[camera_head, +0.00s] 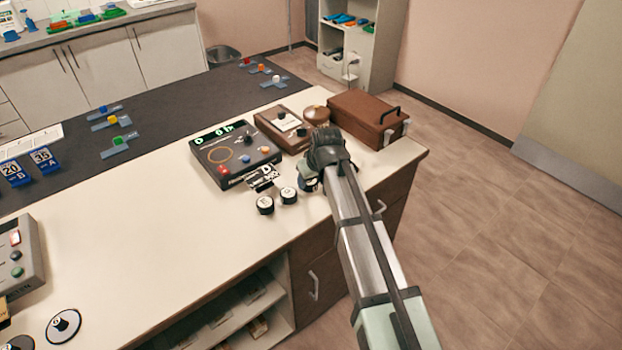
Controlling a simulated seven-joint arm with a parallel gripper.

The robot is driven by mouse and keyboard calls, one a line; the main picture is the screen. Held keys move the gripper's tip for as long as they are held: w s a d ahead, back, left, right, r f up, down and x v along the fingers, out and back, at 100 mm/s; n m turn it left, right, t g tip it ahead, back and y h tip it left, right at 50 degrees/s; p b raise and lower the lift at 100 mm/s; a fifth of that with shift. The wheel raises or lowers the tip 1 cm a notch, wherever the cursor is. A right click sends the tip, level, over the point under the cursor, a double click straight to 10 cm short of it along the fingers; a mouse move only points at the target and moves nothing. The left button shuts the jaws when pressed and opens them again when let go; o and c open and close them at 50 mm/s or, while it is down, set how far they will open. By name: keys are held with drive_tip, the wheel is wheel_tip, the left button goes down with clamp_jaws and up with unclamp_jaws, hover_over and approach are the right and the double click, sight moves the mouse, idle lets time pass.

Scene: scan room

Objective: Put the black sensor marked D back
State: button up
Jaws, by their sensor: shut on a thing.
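My gripper (312,172) is over the right part of the white counter, to the right of the control box. It is shut on a dark round piece (307,184), which looks like a black sensor; its mark cannot be read, and my wrist hides much of it. Two short black cylinders with white tops, a left one (265,205) and a right one (289,195), stand on the counter just left of my gripper. Their letters are too small to read. The control box (235,155) has a green-lit display that seems to start with D.
Behind my gripper are a brown case (366,117), a round brown object (317,115) and a brown tray (283,128). The middle counter is clear.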

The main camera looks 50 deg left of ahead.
drive_tip(key=shift+f, duration=0.1)
drive_tip(key=o, duration=1.2)
drive_tip(key=v, duration=1.2)
drive_tip(key=shift+a, duration=0.1)
